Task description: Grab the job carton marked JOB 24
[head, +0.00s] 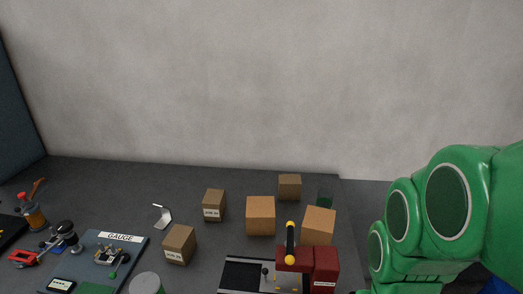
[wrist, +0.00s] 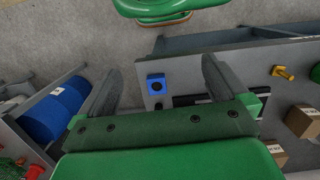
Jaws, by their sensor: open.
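Two small brown cartons with white labels stand on the dark bench in the head view. One labelled carton (head: 180,240) is nearer and the other labelled carton (head: 213,200) is behind it to the right. Both labels seem to begin with JOB, but the numbers are too small to read surely, so I cannot tell which is JOB 24. In the wrist view my gripper (wrist: 160,68) is open and empty, its fingers wide apart. Cartons show at the far right there, one brown carton (wrist: 302,120) and one with a white label (wrist: 274,150), well away from the fingers.
Plain cartons (head: 260,213) stand to the right of the labelled ones, near a red machine (head: 325,268) with a yellow-ended handle. A grey gauge mat (head: 128,262), a white bent stand (head: 162,215) and a grey cylinder (head: 146,284) are close by. A blue drum (wrist: 55,112) lies left of my gripper.

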